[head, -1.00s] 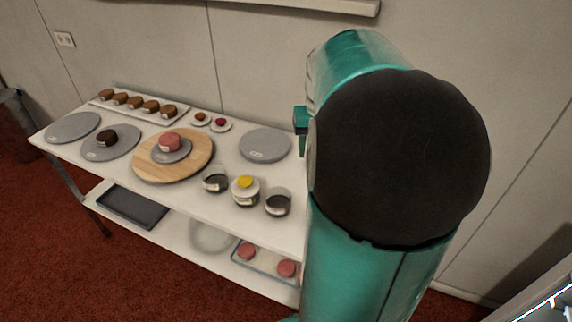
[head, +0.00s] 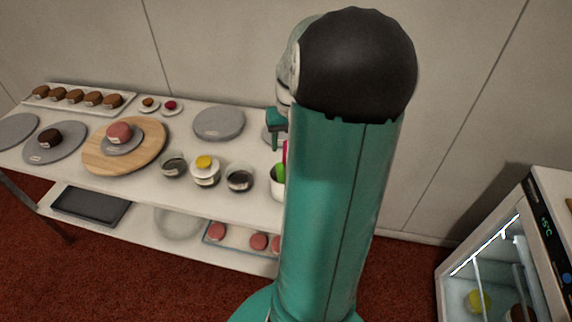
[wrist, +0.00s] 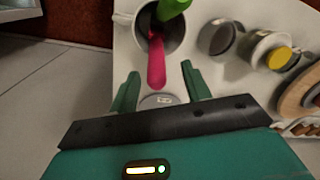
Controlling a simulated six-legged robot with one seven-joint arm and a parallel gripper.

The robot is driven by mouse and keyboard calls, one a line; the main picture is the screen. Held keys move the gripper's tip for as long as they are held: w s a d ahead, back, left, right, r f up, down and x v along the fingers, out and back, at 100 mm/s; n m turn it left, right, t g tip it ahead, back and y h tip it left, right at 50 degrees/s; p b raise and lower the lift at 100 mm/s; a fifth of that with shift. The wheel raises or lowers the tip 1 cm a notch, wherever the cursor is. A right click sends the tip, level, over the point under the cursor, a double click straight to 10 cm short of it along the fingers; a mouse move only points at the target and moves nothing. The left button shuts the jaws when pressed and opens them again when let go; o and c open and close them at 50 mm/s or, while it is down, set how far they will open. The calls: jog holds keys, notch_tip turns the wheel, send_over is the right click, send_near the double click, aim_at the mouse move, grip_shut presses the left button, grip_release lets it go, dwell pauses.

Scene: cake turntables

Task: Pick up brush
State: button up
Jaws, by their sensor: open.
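In the wrist view a white pot (wrist: 124,18) holds a pink-handled utensil (wrist: 156,65) and a green utensil (wrist: 172,8). Their lower ends are hidden in the pot, so I cannot tell which is the brush. My gripper (wrist: 160,72) is open and empty. The pink handle shows between its two green fingers in the picture, with no visible contact. In the head view my arm partly covers the pot (head: 276,190); the green utensil (head: 280,172) and a strip of pink (head: 286,150) show beside it. Part of my gripper (head: 276,120) shows at the arm's left edge.
The white table (head: 130,175) carries grey turntables, a wooden turntable (head: 95,158) with a pink cake, small cakes, and several containers close left of the pot. A grey disc (wrist: 158,100) lies below the gripper. A glass-door fridge (head: 495,260) stands at the right.

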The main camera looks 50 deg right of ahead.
notch_tip(320, 180, down, 5)
jog(key=shift+d+r, duration=0.1)
jog(key=shift+r, duration=0.05)
jog(key=shift+c, duration=0.5)
grip_shut()
jog(key=shift+r, duration=0.15)
